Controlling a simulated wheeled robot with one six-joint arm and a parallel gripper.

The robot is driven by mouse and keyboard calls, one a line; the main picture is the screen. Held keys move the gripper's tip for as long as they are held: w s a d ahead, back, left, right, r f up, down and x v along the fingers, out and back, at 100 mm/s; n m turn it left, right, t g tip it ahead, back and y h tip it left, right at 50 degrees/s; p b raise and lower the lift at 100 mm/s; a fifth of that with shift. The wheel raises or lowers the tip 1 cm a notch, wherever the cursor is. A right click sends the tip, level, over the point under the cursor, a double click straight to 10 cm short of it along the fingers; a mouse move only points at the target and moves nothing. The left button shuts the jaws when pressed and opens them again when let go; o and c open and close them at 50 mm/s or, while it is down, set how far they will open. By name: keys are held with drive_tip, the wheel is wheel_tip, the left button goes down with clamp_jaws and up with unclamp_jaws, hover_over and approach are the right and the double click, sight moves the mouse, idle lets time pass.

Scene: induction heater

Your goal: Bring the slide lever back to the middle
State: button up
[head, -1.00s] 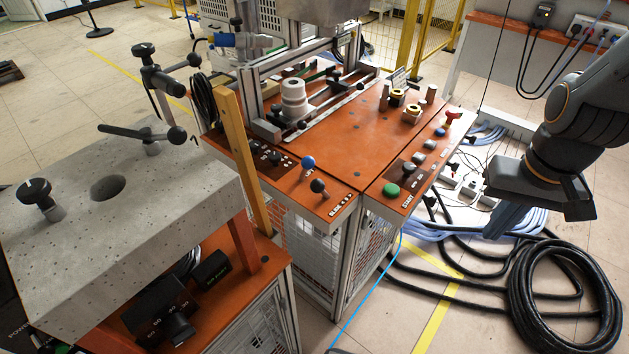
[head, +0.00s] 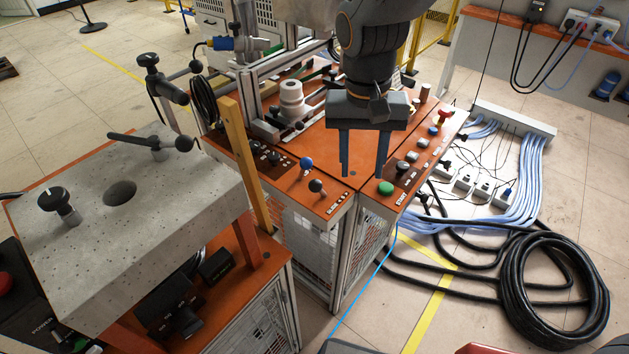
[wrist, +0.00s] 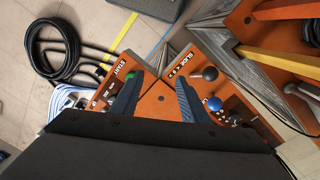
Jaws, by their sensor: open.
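The slide lever has a black ball knob (head: 316,185) and stands at the front corner of the orange panel. In the wrist view the same black knob (wrist: 210,73) is beside the printed SLIDE label (wrist: 179,62). I cannot tell clearly which way the lever leans. My gripper (head: 363,172) points down over the front of the orange table, to the right of the lever, with its two fingers apart and nothing between them. In the wrist view my gripper (wrist: 159,85) has the knob to the right of its right finger, not touching.
A blue-knobbed lever (head: 306,163) stands close behind the slide lever. A green button (head: 386,188) is to the right of my fingers. A wooden post (head: 247,165) and a grey slab (head: 75,235) are at left. Black cable coils (head: 553,285) lie on the floor.

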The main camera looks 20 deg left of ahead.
drive_tip(key=r, duration=0.2)
hover_over(314, 182)
drive_tip(key=shift+a+f+n+p, duration=0.2)
drive_tip(key=shift+n+p, duration=0.1)
drive_tip(key=shift+p, duration=0.1)
drive_tip(key=shift+s+a+f, duration=0.1)
drive_tip(key=shift+f, duration=0.05)
drive_tip(key=f, duration=0.2)
drive_tip(key=f+p, duration=0.1)
drive_tip(key=f, duration=0.2)
drive_tip(key=f+p, duration=0.1)
drive_tip(key=f, duration=0.1)
drive_tip(key=shift+d+f, duration=0.2)
drive_tip(key=shift+d, duration=0.2)
clamp_jaws()
